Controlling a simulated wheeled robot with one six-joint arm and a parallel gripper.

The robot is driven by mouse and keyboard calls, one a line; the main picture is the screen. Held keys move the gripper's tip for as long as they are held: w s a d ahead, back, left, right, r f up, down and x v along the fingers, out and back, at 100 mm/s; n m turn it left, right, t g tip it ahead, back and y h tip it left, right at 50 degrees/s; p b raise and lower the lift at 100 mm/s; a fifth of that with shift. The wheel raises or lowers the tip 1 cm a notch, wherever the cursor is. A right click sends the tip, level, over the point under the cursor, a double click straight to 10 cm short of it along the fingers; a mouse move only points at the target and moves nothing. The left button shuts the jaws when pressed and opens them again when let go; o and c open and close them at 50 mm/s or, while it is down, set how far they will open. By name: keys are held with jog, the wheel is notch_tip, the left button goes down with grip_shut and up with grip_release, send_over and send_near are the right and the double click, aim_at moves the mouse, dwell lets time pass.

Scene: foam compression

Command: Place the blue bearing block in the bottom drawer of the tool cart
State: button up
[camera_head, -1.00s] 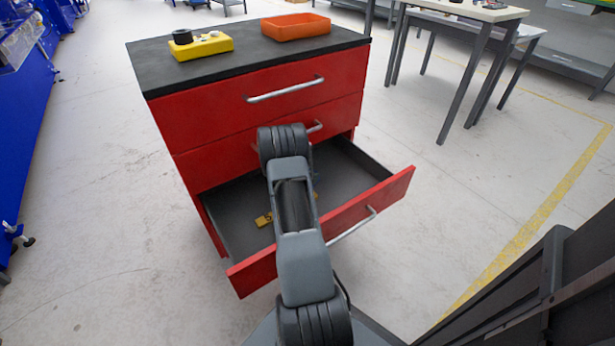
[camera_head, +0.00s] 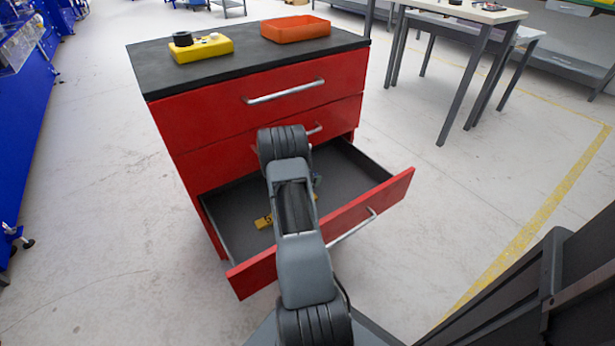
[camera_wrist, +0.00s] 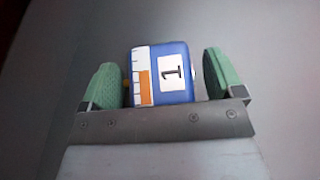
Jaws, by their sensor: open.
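The blue bearing block (camera_wrist: 172,85) shows in the wrist view, with a white label marked 1 and a white and orange strip. It sits between the two green fingers of my gripper (camera_wrist: 160,80). The fingers are open, with a gap on each side of the block. Behind it is a plain grey surface. In the head view the red tool cart (camera_head: 262,118) has its bottom drawer (camera_head: 235,200) pulled out. My arm reaches over this drawer and hides my gripper. A small bluish spot shows beside the arm inside the drawer, probably the block.
A yellow piece (camera_head: 264,221) shows in the drawer area left of my arm. On the cart top are a yellow block (camera_head: 203,48) with a black ring and an orange tray (camera_head: 295,27). A table (camera_head: 470,12) stands at right. The floor around is open.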

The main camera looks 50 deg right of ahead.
jog(key=s+a+r+m+g+y+p, duration=0.15)
jog(key=a+r+m, duration=0.35)
jog(key=a+r, duration=0.55)
jog(key=s+a+r+m+y+p, duration=0.1)
jog(key=s+a+r+m+y, duration=0.15)
jog(key=a+r+m, duration=0.75)
jog(key=s+a+r+m+t+y, duration=0.1)
jog(key=s+a+y, duration=0.3)
jog(key=a, duration=0.8)
jog(key=s+a+r+m+t+y, duration=0.2)
jog(key=s+a+r+m+y, duration=0.1)
jog(key=a, duration=0.9)
jog(key=shift+s+r+y, duration=0.45)
jog(key=shift+y, duration=0.15)
jog(key=shift+a, duration=0.1)
